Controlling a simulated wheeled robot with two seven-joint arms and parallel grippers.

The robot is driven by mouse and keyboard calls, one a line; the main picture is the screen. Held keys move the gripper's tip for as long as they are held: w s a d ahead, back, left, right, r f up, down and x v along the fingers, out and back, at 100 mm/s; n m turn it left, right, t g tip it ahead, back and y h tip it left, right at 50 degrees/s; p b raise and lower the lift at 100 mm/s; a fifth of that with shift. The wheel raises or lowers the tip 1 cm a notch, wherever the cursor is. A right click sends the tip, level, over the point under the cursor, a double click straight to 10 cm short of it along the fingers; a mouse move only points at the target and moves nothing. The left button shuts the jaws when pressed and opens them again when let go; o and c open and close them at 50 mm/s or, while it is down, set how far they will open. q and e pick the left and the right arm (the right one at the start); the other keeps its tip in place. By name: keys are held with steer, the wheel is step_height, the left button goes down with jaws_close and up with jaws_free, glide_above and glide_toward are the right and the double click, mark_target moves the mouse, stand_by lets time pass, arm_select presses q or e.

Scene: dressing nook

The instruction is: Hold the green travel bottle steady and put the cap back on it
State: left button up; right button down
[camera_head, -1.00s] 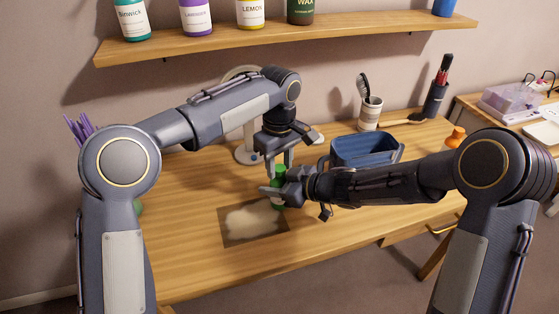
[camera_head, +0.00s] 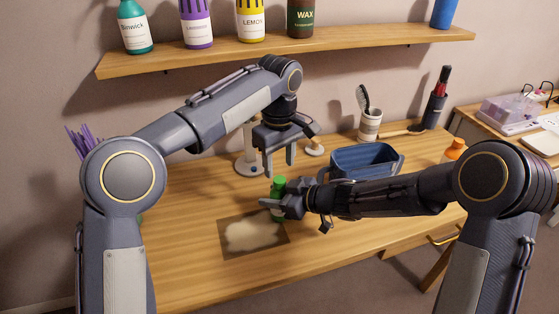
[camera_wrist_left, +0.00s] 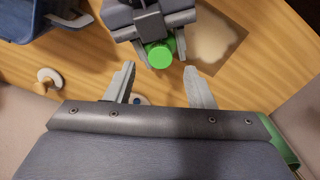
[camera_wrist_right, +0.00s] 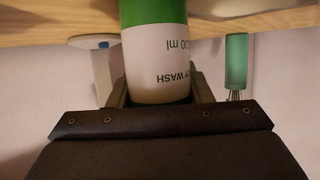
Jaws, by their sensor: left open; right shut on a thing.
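The green travel bottle (camera_head: 278,186) stands upright over the table, its white label band showing in the right wrist view (camera_wrist_right: 157,65). My right gripper (camera_head: 277,204) is shut around it from the right. A round green cap (camera_wrist_left: 160,54) tops the bottle in the left wrist view; how tightly it sits I cannot tell. My left gripper (camera_head: 279,168) is open and empty, pointing down just above the cap, its fingers apart from it. Most of the bottle's lower part is hidden by the right gripper in the head view.
A mat (camera_head: 253,232) with a pale patch lies in front of the bottle. A blue bin (camera_head: 365,161) stands to the right, near my right forearm. A brush cup (camera_head: 369,124) is behind it. The shelf (camera_head: 290,43) with bottles hangs above my left arm. The table front is clear.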

arm_select(q)
steer(key=o, duration=0.5)
steer(key=shift+o, duration=0.2)
steer(key=shift+r, duration=0.1)
step_height(320, 180, up, 8)
steer(key=shift+f, duration=0.25)
arm_select(e)
steer(key=c, duration=0.6)
jaws_free()
steer(key=shift+c, duration=0.2)
